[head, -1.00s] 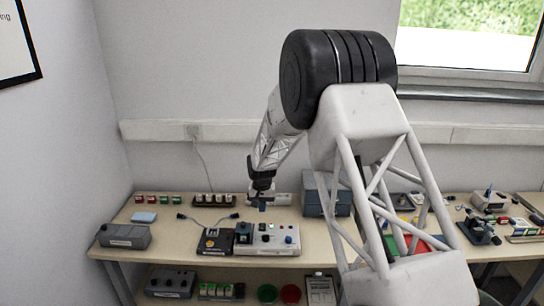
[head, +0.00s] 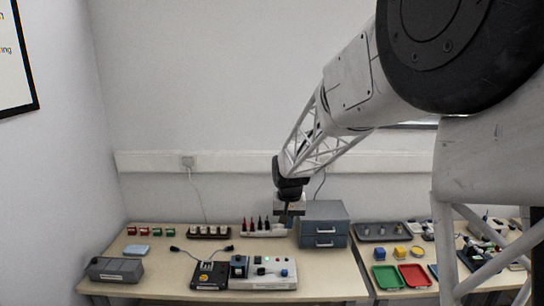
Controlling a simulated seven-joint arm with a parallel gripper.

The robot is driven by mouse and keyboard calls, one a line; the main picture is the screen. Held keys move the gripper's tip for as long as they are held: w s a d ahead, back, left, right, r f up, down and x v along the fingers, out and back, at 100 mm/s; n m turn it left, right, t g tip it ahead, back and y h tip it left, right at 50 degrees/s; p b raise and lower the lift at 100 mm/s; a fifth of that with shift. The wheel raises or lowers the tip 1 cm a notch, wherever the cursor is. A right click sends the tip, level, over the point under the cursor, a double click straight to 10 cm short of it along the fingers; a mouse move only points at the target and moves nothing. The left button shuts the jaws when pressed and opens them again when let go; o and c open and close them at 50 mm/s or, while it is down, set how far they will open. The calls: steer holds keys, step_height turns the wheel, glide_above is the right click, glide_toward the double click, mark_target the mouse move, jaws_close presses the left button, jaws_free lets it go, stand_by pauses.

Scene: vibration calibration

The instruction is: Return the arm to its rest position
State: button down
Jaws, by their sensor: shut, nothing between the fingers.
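My gripper (head: 288,215) hangs at the end of my white lattice arm (head: 318,135) in the head view. It points down above the back of the bench, in front of the grey drawer unit's left side. It is shut with nothing visible in it, and its fingertips are small and dark. The white control box (head: 263,274) with knobs and small lamps sits below it, nearer the front edge. The black device (head: 209,275) stands to the left of that box.
A blue-grey drawer unit (head: 325,225) stands close to the right of my gripper. Red (head: 415,275) and green (head: 387,277) trays lie on the right. A grey box (head: 115,269) sits at the left. The air above the left bench is clear.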

steer(key=s+d+r, duration=0.3)
steer(key=s, duration=0.4)
steer(key=s+d+r+t, duration=0.1)
steer(key=s+d+r, duration=0.25)
steer(key=s, duration=0.35)
steer(key=s+d+r, duration=0.2)
steer(key=s+r, duration=0.1)
steer(key=s, duration=0.4)
steer(key=s+d, duration=0.2)
steer(key=s, duration=0.8)
steer(key=s+d, duration=0.3)
steer(key=s, duration=0.7)
steer(key=shift+s+f+t, duration=0.3)
steer(key=shift+s+t, duration=0.1)
steer(key=shift+w, duration=0.15)
